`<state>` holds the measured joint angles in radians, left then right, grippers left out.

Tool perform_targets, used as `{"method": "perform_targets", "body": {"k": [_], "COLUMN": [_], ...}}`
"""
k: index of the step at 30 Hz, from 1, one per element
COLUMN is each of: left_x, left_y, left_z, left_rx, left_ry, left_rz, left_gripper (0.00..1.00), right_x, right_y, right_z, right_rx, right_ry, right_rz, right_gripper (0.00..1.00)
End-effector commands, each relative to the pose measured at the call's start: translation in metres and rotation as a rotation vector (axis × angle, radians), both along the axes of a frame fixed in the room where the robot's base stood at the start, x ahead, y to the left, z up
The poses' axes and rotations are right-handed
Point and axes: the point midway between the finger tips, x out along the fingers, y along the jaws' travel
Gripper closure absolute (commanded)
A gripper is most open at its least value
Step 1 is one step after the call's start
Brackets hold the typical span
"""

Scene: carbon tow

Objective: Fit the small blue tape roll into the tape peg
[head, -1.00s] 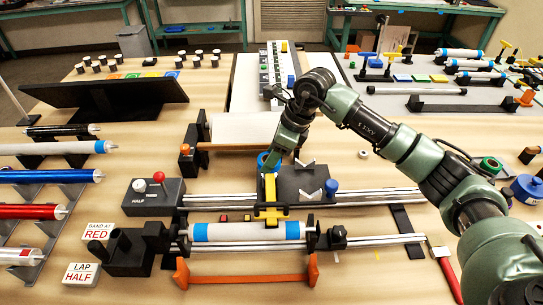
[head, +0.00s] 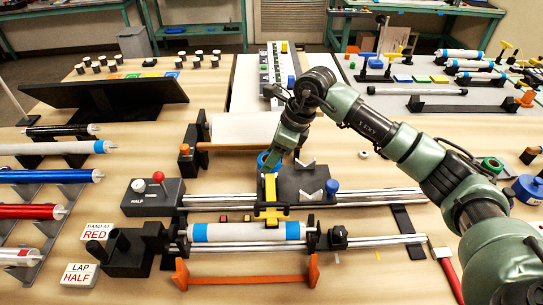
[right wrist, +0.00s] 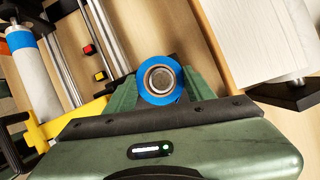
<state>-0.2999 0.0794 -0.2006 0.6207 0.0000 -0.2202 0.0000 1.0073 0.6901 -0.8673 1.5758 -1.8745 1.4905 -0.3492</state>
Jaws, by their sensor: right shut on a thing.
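The small blue tape roll (right wrist: 179,91) is between the fingers of my right gripper (right wrist: 160,85) in the right wrist view. It has a brown core, and a round grey metallic thing shows inside the core; I cannot tell how far the roll sits over it. In the head view the blue roll (head: 263,158) is partly hidden by my right gripper (head: 270,164), which is shut on it. A yellow carriage (head: 270,213) stands just in front, over the white tube; it also shows in the right wrist view (right wrist: 68,121). The tape peg is not clearly distinguishable. My left gripper is not in view.
A white tube with blue bands (head: 240,232) lies across the front of the rails (head: 375,196). A black block with V-shaped grey rests (head: 300,183) is right of my gripper. A wooden-rod holder (head: 240,146) with white sheet is behind. An orange stand (head: 245,280) lies in front.

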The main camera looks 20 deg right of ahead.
Motion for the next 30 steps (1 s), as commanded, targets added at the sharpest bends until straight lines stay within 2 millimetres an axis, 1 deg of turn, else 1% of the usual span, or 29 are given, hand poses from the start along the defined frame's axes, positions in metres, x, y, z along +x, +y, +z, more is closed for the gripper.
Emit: {"method": "perform_targets", "body": {"k": [5,30], "left_x": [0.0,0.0], "left_y": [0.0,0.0], "left_z": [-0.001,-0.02], "left_rx": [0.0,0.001], "left_ry": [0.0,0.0], "left_rz": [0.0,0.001], "left_gripper": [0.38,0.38], "right_x": [0.0,0.0], "right_y": [0.0,0.0], "right_z": [-0.002,-0.023], "right_rx": [0.0,0.0], "right_ry": [0.0,-0.001], "right_rz": [0.0,0.0], "right_gripper": [0.86,0.86]}}
